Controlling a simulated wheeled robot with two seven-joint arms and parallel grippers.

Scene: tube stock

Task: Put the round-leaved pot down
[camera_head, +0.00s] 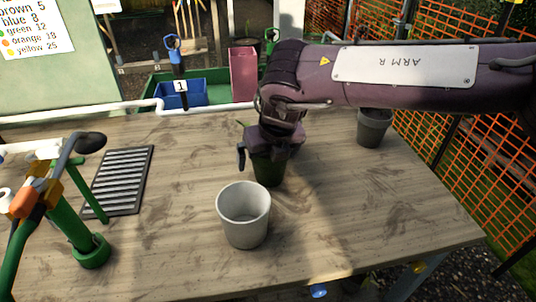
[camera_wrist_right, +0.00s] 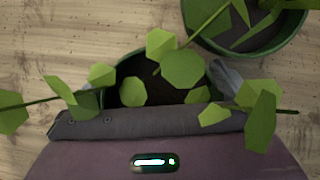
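The round-leaved pot (camera_head: 269,171) is dark green and upright under my right gripper in the head view. In the right wrist view its round leaves (camera_wrist_right: 183,68) spread over the dark soil and hide part of the fingers. My right gripper (camera_head: 269,160) has its fingers on either side of this pot. The fingers look spread, with a small gap at the left finger in the head view. The pot's base looks to be at the tabletop; its exact contact is hard to see. My left gripper is in neither view.
A pale empty pot (camera_head: 244,222) stands in front on the wooden table (camera_head: 350,215). A grey pot (camera_head: 374,130) stands at the back right. A leafy pot (camera_wrist_right: 292,42) is close by in the wrist view. A black slatted tray (camera_head: 120,180) and green stand (camera_head: 92,252) are left.

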